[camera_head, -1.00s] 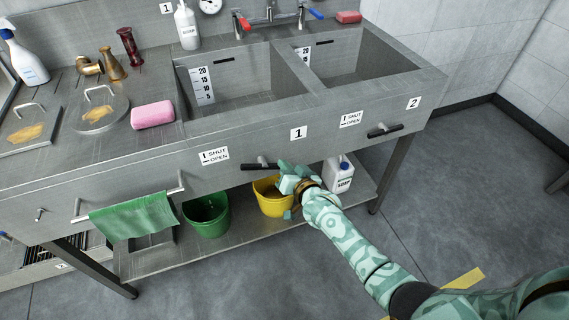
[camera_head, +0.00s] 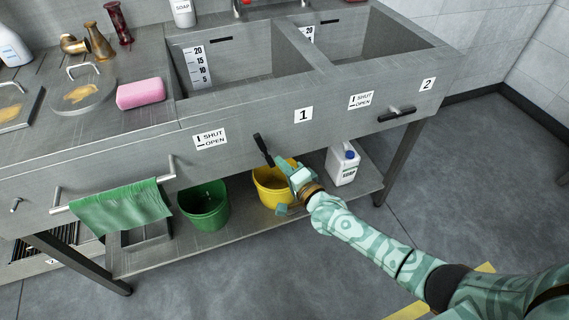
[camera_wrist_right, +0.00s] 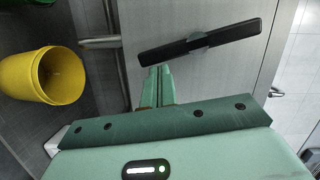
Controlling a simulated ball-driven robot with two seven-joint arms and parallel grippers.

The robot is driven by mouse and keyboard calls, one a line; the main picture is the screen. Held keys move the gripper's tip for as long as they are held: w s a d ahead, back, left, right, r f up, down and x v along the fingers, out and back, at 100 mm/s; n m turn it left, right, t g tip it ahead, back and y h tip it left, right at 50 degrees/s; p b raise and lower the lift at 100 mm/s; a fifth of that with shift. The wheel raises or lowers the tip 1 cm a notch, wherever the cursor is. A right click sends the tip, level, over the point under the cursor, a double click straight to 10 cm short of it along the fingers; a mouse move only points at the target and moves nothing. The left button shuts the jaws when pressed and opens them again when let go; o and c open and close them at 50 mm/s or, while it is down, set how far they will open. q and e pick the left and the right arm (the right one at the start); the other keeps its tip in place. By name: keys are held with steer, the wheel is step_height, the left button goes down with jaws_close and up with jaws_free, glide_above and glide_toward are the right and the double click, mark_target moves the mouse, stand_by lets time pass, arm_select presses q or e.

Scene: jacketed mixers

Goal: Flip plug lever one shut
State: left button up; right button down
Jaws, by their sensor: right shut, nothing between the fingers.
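Plug lever one (camera_head: 263,148) is a black handle on the front panel of the left basin, below the "1" label (camera_head: 303,114). It slants steeply, its upper end leaning left, between upright and level. In the right wrist view the black lever (camera_wrist_right: 180,48) lies just beyond the fingertips. My right gripper (camera_head: 284,165) is shut and empty at the lever's lower right end; I cannot tell if it touches. Its closed fingers (camera_wrist_right: 158,84) also show in the wrist view. The label (camera_head: 209,139) marks upright as shut and level as open. My left gripper is out of view.
Lever two (camera_head: 397,114) sits roughly level on the right. A yellow bucket (camera_head: 270,188), green bucket (camera_head: 204,208) and white soap jug (camera_head: 342,164) stand on the shelf below. A green towel (camera_head: 121,210) hangs on a rail at left. Open floor lies to the right.

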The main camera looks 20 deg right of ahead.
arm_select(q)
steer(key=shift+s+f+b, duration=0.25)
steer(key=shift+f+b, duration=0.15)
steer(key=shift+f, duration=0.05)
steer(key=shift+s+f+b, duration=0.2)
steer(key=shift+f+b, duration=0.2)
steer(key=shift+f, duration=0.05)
arm_select(e)
steer(key=shift+a+f+m+t, duration=0.3)
steer(key=shift+a+f+m, duration=0.15)
steer(key=shift+m, duration=0.65)
steer(key=shift+a+r, duration=0.1)
steer(key=shift+r, duration=0.05)
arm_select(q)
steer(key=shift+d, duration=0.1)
